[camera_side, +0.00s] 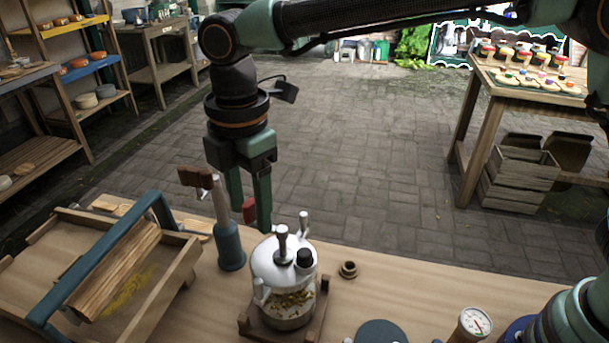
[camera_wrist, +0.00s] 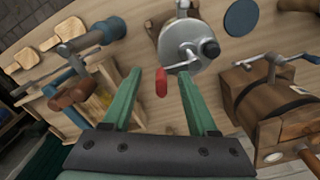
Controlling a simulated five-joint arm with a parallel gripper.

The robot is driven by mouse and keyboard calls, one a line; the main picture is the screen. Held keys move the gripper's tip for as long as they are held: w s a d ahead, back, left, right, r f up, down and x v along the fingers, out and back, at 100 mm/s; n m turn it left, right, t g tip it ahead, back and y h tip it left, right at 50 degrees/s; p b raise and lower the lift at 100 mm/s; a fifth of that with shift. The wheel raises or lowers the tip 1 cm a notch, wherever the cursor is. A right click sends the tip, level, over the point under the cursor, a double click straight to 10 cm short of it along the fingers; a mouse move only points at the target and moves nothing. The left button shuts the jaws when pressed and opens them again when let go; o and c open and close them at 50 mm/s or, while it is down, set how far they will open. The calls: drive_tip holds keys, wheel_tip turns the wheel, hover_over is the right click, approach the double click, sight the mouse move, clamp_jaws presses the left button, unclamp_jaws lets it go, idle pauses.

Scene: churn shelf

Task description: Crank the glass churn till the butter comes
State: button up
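The glass churn (camera_side: 290,300) stands on the table in a wooden cradle, with pale yellow bits inside its glass. Its metal lid (camera_side: 278,262) carries a black knob and posts, and shows from above in the wrist view (camera_wrist: 187,42). A red crank grip (camera_wrist: 161,83) sits on a thin metal arm reaching from the lid; it also shows in the side view (camera_side: 249,211). My gripper (camera_wrist: 160,72) is open, pointing down beside the churn. The red grip lies between its two green fingers, with a gap on each side. Whether the bits are butter is unclear.
A blue-based tool with a brown handle (camera_side: 228,240) stands close left of the churn. A wooden tray with a roller (camera_side: 110,270) is further left. A wooden crank box (camera_wrist: 265,95) shows in the wrist view.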

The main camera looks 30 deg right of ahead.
idle(0.3)
drive_tip(key=shift+r, duration=3.5)
drive_tip(key=shift+d, duration=0.15)
drive_tip(key=d+r+m+t, duration=0.25)
drive_tip(key=d+m, duration=0.65)
drive_tip(key=d, duration=0.8)
drive_tip(key=s+d+f+m+t, duration=0.1)
drive_tip(key=s+d+f+m, duration=0.1)
drive_tip(key=s+d+m, duration=0.2)
drive_tip(key=s+d+f+m+t, duration=0.2)
drive_tip(key=s+d+f+m, duration=0.1)
drive_tip(key=d+m, duration=0.5)
drive_tip(key=d, duration=0.3)
drive_tip(key=shift+s+d+f, duration=0.15)
drive_tip(key=shift+s+f, duration=0.2)
